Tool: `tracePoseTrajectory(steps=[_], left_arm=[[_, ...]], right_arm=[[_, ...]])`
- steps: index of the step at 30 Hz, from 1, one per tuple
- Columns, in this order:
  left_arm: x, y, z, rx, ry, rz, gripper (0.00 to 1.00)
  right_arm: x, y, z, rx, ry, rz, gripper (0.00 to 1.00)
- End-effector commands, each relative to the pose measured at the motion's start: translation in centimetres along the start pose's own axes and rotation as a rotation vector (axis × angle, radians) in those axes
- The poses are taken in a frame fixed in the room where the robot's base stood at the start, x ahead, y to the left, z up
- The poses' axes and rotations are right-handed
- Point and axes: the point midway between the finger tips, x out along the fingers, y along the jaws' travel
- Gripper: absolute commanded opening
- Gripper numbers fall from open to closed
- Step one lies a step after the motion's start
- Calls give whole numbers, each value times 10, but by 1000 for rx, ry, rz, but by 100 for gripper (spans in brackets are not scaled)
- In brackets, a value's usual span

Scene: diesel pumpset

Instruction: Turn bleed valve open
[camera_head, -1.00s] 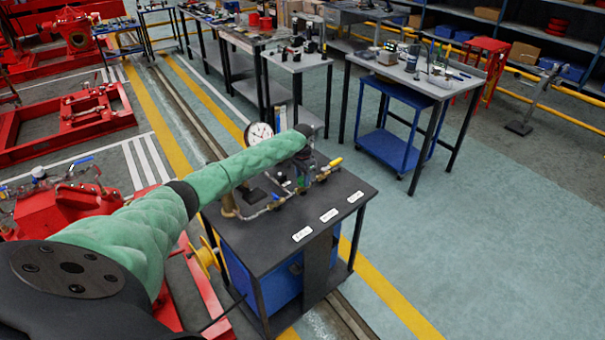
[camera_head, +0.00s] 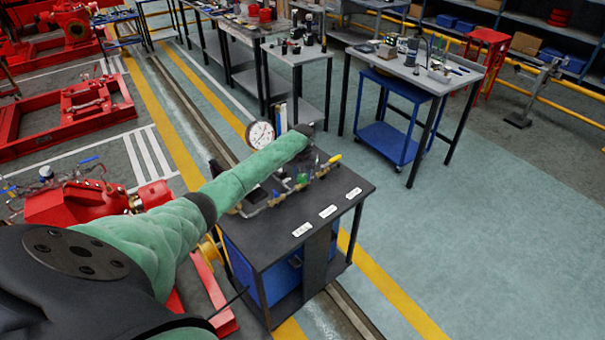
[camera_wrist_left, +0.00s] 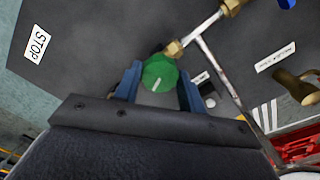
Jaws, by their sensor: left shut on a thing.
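My left gripper (camera_wrist_left: 159,88) is shut on this knob, one blue finger on each side. In the head view the green knob (camera_head: 302,180) shows small among the pipework on the dark bench top (camera_head: 275,246). My left gripper there is mostly hidden behind my dark wrist. My right gripper is not in view.
A round pressure gauge (camera_head: 260,134) stands close beside my forearm. A yellow-handled lever (camera_head: 332,160) is just right of the knob. White labels lie on the bench top, including a STOP label (camera_wrist_left: 37,43). Open floor lies right of the bench.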

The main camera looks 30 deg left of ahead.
Motion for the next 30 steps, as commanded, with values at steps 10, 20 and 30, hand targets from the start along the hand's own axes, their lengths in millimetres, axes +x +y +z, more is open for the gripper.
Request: tracePoseTrajectory(steps=[10, 20, 30], left_arm=[[-3, 0, -2, -20, 6, 2, 17], [-2, 0, -2, -19, 4, 1, 62], [-5, 0, -1, -19, 3, 1, 62]], right_arm=[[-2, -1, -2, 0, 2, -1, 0], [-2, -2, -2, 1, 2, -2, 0], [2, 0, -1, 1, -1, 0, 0]])
